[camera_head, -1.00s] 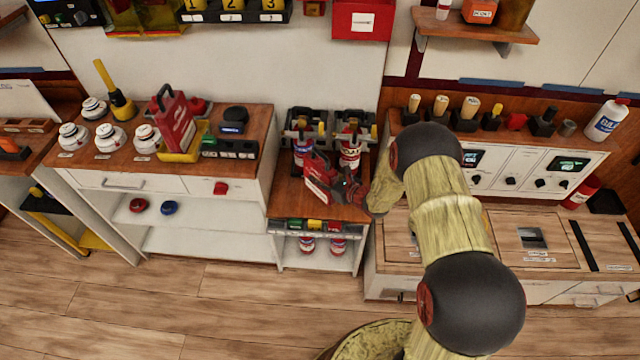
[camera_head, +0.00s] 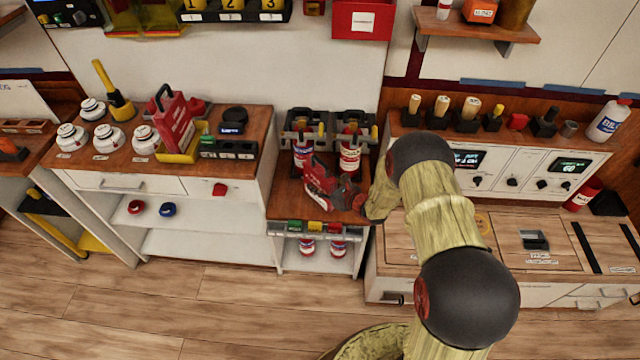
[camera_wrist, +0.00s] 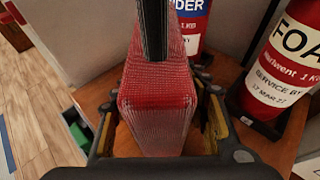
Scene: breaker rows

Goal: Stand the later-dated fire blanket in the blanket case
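A red fire blanket pack (camera_head: 316,176) is at my gripper, above the low wooden cabinet top. In the wrist view the same pack (camera_wrist: 158,95), with mesh-like red sides and a black strap, stands between the two fingers of my gripper (camera_wrist: 160,125). The fingers look closed on its sides. Its date is not visible there. A second red pack (camera_head: 175,125) with a black handle and white label stands in a yellow tray (camera_head: 190,153) on the left cabinet. Its date is too small to read. I cannot tell for certain which thing is the blanket case.
A powder extinguisher (camera_wrist: 192,22) and a foam extinguisher (camera_wrist: 285,65), labelled service by 17 MAR 27, stand close behind and right of the held pack. A labelled red box (camera_head: 362,20) is on the wall. White-capped detectors (camera_head: 108,137) stand left.

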